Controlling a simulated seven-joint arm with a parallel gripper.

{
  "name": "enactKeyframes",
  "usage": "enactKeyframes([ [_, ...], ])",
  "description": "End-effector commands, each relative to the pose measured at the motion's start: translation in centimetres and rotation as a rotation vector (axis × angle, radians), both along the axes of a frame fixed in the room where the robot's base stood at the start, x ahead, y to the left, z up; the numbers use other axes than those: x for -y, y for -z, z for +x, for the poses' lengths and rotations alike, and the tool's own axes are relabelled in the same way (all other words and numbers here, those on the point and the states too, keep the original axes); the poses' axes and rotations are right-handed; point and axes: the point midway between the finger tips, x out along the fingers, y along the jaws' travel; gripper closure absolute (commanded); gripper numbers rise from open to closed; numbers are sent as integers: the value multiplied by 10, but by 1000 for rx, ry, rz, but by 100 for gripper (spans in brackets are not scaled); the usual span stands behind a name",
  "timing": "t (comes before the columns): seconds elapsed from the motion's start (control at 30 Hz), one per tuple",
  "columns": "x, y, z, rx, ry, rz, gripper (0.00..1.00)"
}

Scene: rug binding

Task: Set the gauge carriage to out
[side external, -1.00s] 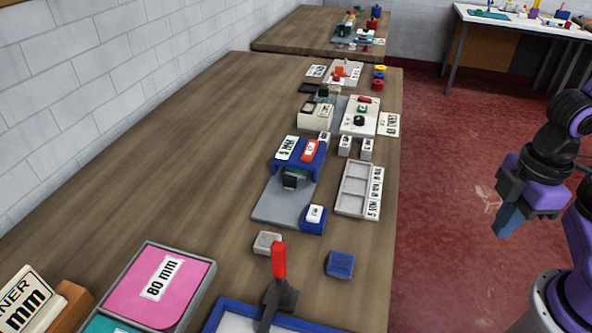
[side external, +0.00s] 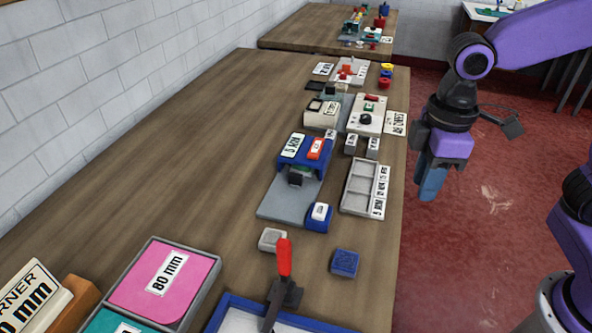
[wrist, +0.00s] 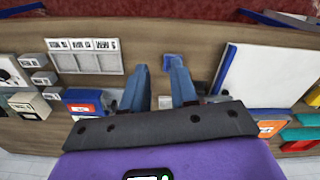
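The likely gauge station is a grey plate (side external: 283,203) under a blue bridge (side external: 311,165) with a white label and an orange-red label on top. A small dark block (side external: 295,179) sits on the plate at the bridge's front; I cannot tell surely if it is the carriage. A blue block with a white top (side external: 319,216) sits at the plate's near right corner. The bridge also shows in the wrist view (wrist: 83,97), left of my fingers. My gripper (side external: 428,196) hangs right of the bench edge, pointing down. In the wrist view its fingers (wrist: 158,66) are apart and empty.
A three-compartment tray (side external: 345,206) lies right of the station. A blue block (side external: 345,263), a grey block (side external: 271,239) and a red-handled clamp (side external: 284,268) stand nearer. A pink panel (side external: 163,279) lies front left.

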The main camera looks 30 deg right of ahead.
Motion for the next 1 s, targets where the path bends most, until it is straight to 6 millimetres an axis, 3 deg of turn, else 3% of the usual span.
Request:
enactKeyframes([
  [0.2, -43, -12, 74, -4, 51, -6, 72],
  [0.5, -79, -17, 170, -8, 118, -12, 72],
  [0.8, -90, -9, 253, -14, 185, -16, 72],
  [1.0, -86, -3, 284, -15, 215, -16, 72],
])
